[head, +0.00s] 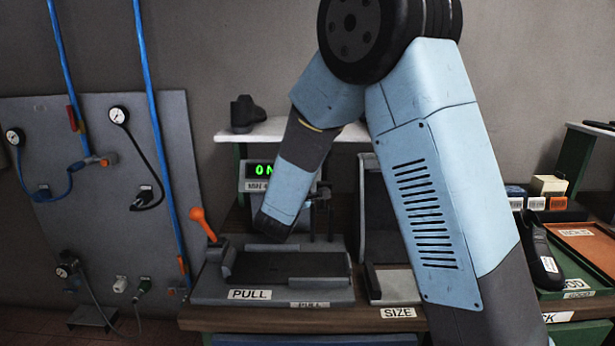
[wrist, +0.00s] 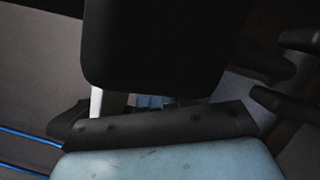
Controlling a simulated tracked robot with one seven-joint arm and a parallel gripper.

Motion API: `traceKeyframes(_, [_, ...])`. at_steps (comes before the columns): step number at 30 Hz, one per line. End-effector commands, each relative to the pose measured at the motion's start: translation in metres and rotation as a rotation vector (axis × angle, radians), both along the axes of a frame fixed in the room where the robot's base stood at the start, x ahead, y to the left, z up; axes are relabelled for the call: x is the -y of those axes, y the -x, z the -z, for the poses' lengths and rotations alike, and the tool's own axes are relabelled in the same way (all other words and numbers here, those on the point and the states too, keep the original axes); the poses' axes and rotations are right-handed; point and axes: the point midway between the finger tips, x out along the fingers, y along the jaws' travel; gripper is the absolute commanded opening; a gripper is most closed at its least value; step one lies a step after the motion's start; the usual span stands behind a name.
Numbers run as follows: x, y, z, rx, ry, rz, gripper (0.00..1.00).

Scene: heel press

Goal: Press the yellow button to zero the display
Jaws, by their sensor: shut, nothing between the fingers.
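The display box (head: 256,178) stands behind the press, with green lit characters starting like "0N". My arm covers the right part of its face. The yellow button does not show in either view; my arm may hide it. My gripper is at the low end of my arm, in front of the display and above the press bed (head: 270,268). Its fingertips do not stand out clearly in the head view. In the wrist view a large dark block close to the lens seems to be my gripper, shut and empty. I cannot tell whether it touches anything.
An orange-knobbed lever (head: 203,224) stands left of the press bed. A white shelf (head: 270,131) with a dark shoe-like form (head: 247,114) is behind. A gauge panel (head: 95,190) is at left. Trays (head: 588,250) and small boxes are at right.

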Motion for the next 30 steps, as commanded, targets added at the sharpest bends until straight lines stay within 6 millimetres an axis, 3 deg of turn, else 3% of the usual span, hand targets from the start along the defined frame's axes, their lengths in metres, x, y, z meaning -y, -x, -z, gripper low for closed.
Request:
traceKeyframes(20, [-0.001, 0.012, -0.009, 0.001, 0.0, 0.0, 0.0])
traceKeyframes(30, [-0.002, 0.032, -0.024, 0.002, -0.001, -0.001, 0.0])
